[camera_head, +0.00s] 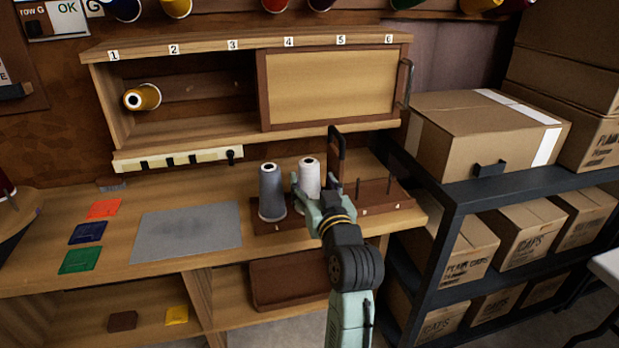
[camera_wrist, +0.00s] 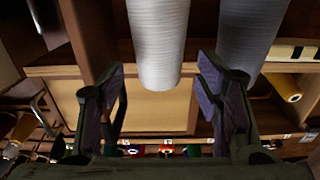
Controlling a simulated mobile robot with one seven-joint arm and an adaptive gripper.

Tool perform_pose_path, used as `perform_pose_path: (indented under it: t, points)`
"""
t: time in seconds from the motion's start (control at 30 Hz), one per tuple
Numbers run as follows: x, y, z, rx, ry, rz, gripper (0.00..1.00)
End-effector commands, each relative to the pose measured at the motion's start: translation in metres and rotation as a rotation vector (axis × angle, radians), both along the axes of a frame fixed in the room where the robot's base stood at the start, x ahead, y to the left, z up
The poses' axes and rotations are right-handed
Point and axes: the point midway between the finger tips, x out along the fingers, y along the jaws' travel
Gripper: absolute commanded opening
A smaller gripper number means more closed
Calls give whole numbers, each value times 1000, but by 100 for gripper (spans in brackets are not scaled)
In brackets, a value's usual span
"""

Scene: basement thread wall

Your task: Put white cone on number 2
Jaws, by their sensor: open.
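The white cone (camera_head: 309,176) stands upright on the brown peg rack (camera_head: 380,213) on the workbench, just right of a grey cone (camera_head: 271,192). My gripper (camera_head: 318,190) is at the white cone, with its fingers on either side. The wrist view shows the white cone (camera_wrist: 160,45) between the spread fingers of my gripper (camera_wrist: 165,88), with gaps beside it. The grey cone also shows there (camera_wrist: 248,35), behind one finger. A label 2 (camera_head: 174,49) is on the top edge of the wall cabinet (camera_head: 240,42). My gripper hides part of the rack.
A yellow cone (camera_head: 142,97) lies on its side in the cabinet's open left part, below label 1. The space below label 2 looks clear. A sliding panel (camera_head: 330,85) covers the right half. Boxes (camera_head: 485,135) stand on a dark shelf at right.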

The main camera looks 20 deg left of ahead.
Motion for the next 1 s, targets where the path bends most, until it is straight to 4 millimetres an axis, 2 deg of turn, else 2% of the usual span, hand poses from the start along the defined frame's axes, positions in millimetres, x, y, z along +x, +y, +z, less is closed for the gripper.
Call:
perform_pose_path:
  t: [0.2, 0.3, 0.5, 0.77, 0.87, 0.97, 1.0]
  points:
    - [-41, -28, -2, 1, -1, -2, 59]
    - [-50, -35, 2, -1, 3, -2, 59]
    - [-61, -41, 1, 1, 1, -1, 59]
    - [-62, -41, 2, 1, -4, 2, 59]
    - [-66, -26, 19, 23, -50, 22, 59]
    - [-81, 11, 65, 89, -172, 75, 59]
    - [-93, 30, 91, 131, -239, 106, 59]
